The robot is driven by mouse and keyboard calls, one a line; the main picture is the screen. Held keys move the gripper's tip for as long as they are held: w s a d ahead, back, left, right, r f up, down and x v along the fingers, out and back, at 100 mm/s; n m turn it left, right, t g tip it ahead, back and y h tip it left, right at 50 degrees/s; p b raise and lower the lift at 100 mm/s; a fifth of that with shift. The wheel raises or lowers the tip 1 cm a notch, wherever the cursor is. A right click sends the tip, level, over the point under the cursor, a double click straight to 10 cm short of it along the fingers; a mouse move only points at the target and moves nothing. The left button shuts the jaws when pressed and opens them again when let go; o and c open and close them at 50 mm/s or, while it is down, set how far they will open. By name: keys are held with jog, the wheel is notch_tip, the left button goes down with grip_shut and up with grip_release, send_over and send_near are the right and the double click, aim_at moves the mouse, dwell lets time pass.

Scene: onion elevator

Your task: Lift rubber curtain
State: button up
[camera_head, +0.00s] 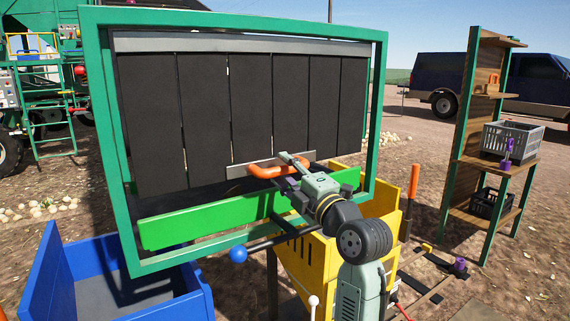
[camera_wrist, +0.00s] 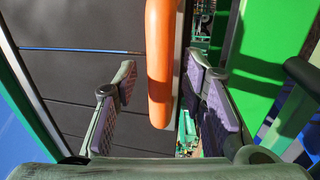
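The black rubber curtain (camera_head: 250,100) hangs in several vertical strips from a grey bar inside a green frame. An orange handle (camera_head: 268,172) sits on a metal strip (camera_head: 245,170) at the curtain's lower edge. My gripper (camera_head: 291,168) is at this handle. In the wrist view, my gripper (camera_wrist: 160,80) is open, with purple pads on both fingers. The orange handle (camera_wrist: 160,60) runs between the fingers, nearer the right one, with a clear gap on the left. The curtain (camera_wrist: 75,80) also shows behind the left finger. Part of the handle is hidden by my gripper in the head view.
The green frame (camera_head: 108,130) surrounds the curtain. A bright green board (camera_head: 205,221) lies just below it. A yellow bin (camera_head: 305,262) is below my gripper, and a blue bin (camera_head: 52,262) is at lower left. Shelves (camera_head: 463,130) with crates stand at right.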

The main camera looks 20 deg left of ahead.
jog(key=shift+w+a, duration=0.25)
jog(key=shift+c, duration=0.4)
grip_shut()
dwell(0.4)
